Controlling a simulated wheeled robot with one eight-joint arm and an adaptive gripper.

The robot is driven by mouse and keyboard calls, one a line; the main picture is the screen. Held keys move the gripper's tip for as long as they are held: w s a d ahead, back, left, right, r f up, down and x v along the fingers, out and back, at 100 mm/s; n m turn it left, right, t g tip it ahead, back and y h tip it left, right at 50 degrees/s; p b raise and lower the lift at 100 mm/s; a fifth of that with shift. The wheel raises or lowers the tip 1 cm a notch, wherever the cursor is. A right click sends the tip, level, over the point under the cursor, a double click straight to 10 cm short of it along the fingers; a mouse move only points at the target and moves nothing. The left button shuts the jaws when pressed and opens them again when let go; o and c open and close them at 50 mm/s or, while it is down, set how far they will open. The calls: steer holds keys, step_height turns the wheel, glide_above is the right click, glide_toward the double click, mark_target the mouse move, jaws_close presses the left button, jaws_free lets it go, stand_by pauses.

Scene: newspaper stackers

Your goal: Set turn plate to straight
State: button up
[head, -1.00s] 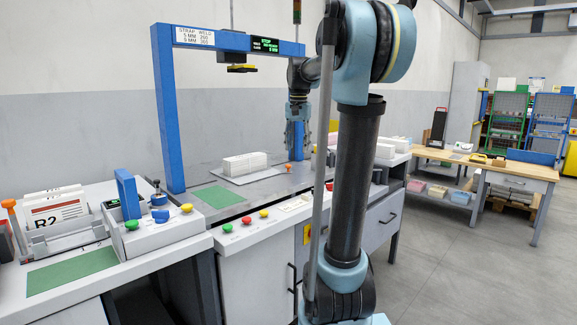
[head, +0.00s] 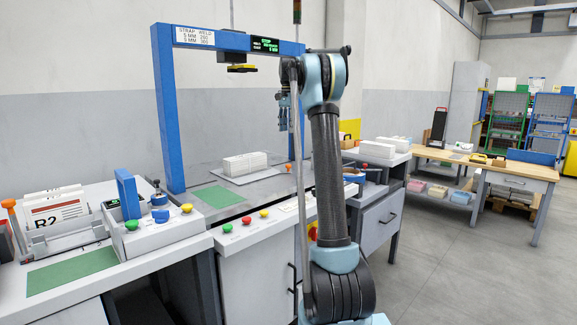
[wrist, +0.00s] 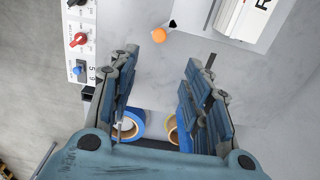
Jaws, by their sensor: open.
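A stack of white papers (head: 246,162) lies on a thin pale plate (head: 240,181) on the grey table under the blue frame. I cannot tell for sure whether this plate is the turn plate. My gripper (head: 284,127) hangs above the back right of that table, apart from the stack. In the wrist view, my gripper (wrist: 158,72) has its two fingers wide apart with nothing between them. A red knob (wrist: 80,39) and a blue knob (wrist: 82,70) show on a white panel at the left there.
The blue frame (head: 166,110) spans the table. Coloured buttons (head: 245,220) line its front edge. A tray with an R2 card (head: 58,210) stands at the left. The wrist view shows an orange ball knob (wrist: 159,35) and a blue tape roll (wrist: 128,126).

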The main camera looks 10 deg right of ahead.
step_height(320, 180, down, 17)
steer(key=shift+f, duration=0.15)
stand_by(0.5)
steer(key=shift+c, duration=0.5)
jaws_close()
